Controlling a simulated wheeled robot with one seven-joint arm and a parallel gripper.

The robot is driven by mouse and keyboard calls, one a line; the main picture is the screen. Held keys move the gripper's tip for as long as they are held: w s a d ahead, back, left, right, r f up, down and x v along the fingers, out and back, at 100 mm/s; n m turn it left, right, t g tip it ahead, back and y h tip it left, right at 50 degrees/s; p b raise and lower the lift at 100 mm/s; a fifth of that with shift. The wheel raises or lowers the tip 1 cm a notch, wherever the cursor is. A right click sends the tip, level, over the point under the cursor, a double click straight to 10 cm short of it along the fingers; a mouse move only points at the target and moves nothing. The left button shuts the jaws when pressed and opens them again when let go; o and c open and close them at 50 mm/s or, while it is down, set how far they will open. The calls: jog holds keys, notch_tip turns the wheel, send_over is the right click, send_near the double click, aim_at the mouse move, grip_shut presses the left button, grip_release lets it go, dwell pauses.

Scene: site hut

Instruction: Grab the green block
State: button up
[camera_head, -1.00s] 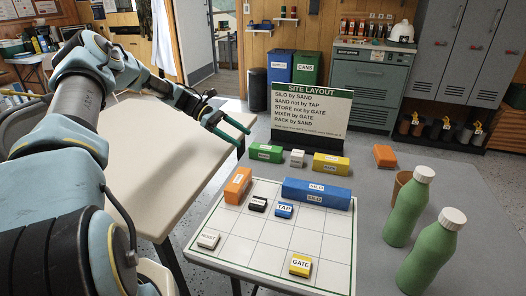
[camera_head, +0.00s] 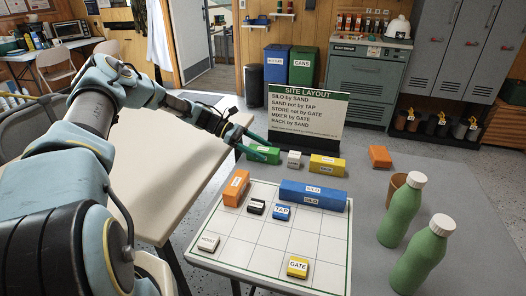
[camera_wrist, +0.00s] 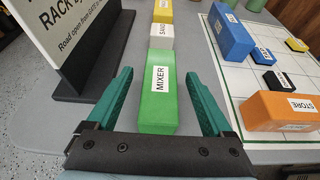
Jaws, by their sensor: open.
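The green block (camera_head: 262,154) lies on the grey table just in front of the site layout sign. In the wrist view the green block (camera_wrist: 158,92) carries a white MIXER label and lies lengthwise between my two fingers. My gripper (camera_wrist: 160,98) is open, with one teal finger on each side of the block and gaps showing on both sides. In the head view my gripper (camera_head: 250,142) is at the left end of the block. Whether the fingers are low enough to flank its sides is hard to tell.
The sign (camera_head: 305,115) stands close behind the block. A white block (camera_head: 294,159) and a yellow block (camera_head: 327,166) continue the row. The white grid board (camera_head: 270,250) holds an orange block (camera_head: 236,188), a blue block (camera_head: 313,195) and smaller tiles. Two green bottles (camera_head: 402,210) stand at right.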

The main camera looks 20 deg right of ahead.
jog(key=shift+s+d+f, duration=0.25)
jog(key=shift+s+d, duration=0.05)
jog(key=shift+d, duration=0.05)
grip_shut()
dwell(0.5)
